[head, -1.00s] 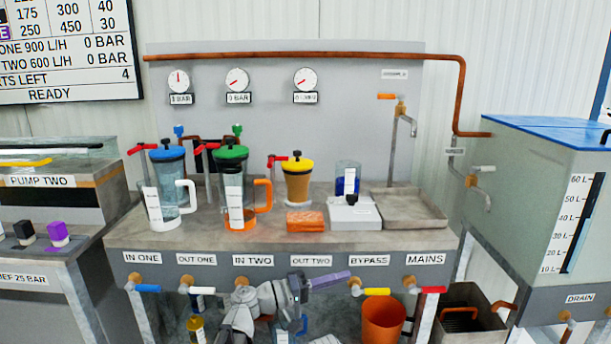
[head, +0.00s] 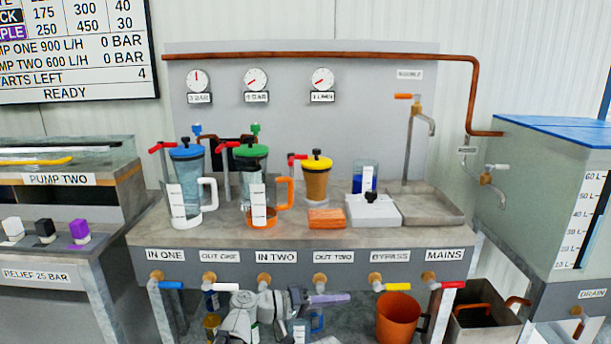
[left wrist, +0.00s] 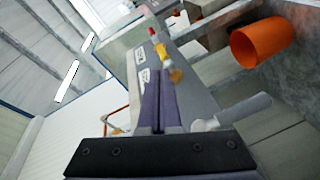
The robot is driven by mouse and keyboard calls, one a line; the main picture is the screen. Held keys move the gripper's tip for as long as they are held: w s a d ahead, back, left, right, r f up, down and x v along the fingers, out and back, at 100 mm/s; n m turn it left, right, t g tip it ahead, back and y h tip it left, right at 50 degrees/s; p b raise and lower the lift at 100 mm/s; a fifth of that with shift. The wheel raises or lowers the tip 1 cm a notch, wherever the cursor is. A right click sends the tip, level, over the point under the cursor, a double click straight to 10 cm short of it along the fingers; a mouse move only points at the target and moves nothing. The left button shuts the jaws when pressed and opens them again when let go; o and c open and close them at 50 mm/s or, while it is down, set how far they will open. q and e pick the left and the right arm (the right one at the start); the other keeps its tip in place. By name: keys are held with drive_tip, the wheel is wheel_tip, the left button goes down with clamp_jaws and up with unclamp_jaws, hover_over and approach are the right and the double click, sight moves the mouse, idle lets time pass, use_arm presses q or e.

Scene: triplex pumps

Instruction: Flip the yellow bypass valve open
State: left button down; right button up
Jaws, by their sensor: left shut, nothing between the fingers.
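The bypass valve's yellow handle (head: 397,286) points right from its brass body (head: 376,281), under the BYPASS label (head: 390,257) on the bench's front panel. My left gripper (head: 345,297) has purple fingers, shut and empty. In the head view it is left of and slightly lower than the yellow handle, apart from it. In the left wrist view the shut fingers (left wrist: 158,75) point toward the panel, and the yellow handle (left wrist: 160,49) shows just beyond their tips. My right gripper is in neither view.
The red-handled MAINS valve (head: 450,285) is just right of the bypass valve. An orange bucket (head: 398,320) stands below. Blue-handled IN ONE valve (head: 170,285) is at the left.

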use_arm(q)
drive_tip(key=s+a+f+g+y, duration=0.1)
drive_tip(key=s+a+f+y, duration=0.3)
drive_tip(key=f, duration=0.3)
drive_tip(key=s+a+f+g+y, duration=0.1)
drive_tip(key=s+a+f+y, duration=0.1)
drive_tip(key=a+f+y, duration=0.4)
drive_tip(key=s+a+f+n+g+y, duration=0.1)
drive_tip(key=s+a+f+y, duration=0.2)
drive_tip(key=a, duration=0.4)
drive_tip(key=s+a+f+n+y, duration=0.1)
drive_tip(key=s+a+f+y, duration=0.2)
drive_tip(key=a, duration=0.4)
drive_tip(key=s+d+m+g+y, duration=0.1)
drive_tip(key=s+d+m, duration=0.4)
drive_tip(key=d, duration=0.5)
wheel_tip(320, 180, up, 38)
drive_tip(key=s+p, duration=0.1)
drive_tip(key=p, duration=3.7)
drive_tip(key=shift+d+n, duration=0.2)
drive_tip(key=shift+n, duration=0.2)
